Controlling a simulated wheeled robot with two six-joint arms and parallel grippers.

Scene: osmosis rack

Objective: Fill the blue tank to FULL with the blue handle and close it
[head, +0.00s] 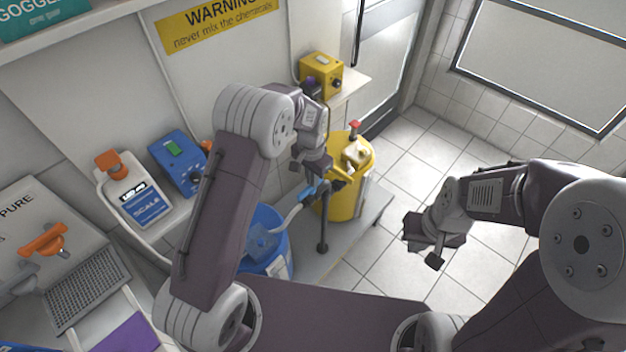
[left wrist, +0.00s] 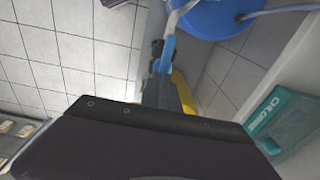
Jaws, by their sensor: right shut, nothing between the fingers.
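The blue tank (head: 265,245) stands on the low platform, partly hidden behind my left arm; its round blue top also shows in the left wrist view (left wrist: 222,18). The blue handle (head: 307,191) is above and right of the tank, with a pale hose running down toward it. My left gripper (head: 335,181) is at the blue handle, which also shows beside dark finger parts in the left wrist view (left wrist: 167,53). I cannot tell whether its fingers grip the handle. The tank's level marking is not readable. My right gripper (head: 426,247) is shut and empty over the floor.
A yellow tank (head: 345,195) with a red-topped valve stands just beyond the blue handle. A blue box (head: 178,162) and a scale bottle (head: 135,190) stand on the left counter. A yellow box (head: 320,75) sits on the back shelf. Tiled floor on the right is free.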

